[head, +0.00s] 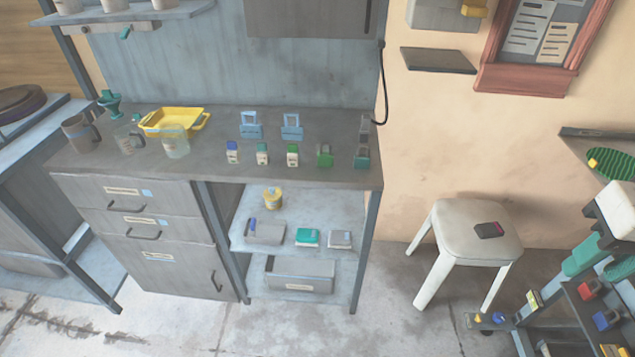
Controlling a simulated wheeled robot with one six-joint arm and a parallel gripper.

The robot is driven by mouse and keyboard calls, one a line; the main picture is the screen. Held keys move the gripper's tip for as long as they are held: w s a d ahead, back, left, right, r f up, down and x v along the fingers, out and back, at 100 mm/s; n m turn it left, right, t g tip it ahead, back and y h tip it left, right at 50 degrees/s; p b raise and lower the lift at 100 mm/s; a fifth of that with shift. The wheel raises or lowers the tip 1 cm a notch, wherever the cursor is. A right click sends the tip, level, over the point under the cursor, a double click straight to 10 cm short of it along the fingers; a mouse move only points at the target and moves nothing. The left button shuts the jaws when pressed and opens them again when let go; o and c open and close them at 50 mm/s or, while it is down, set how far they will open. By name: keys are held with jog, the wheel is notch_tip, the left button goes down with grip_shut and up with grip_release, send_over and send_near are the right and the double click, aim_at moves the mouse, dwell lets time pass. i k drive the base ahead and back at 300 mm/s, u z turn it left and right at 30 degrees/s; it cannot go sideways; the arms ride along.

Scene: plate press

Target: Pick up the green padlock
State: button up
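A small green block-like thing (324,157), which looks like the green padlock, stands near the front edge of the grey workbench (225,180), right of centre. It is small in the head view, so its shackle is hard to make out. I cannot make out my gripper in this view, and nothing is seen touching the green thing.
Behind it stand light-blue holders (291,127). More small bottles (233,153) and a yellow tray (172,122) are to the left. A rack (585,312) with coloured items fills the lower right. Floor before the bench is clear.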

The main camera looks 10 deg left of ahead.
aim_at(327, 160)
jog(key=k, duration=0.35)
jog(key=u, duration=2.5)
jog(key=i, duration=1.8)
jog(key=z, duration=3.45)
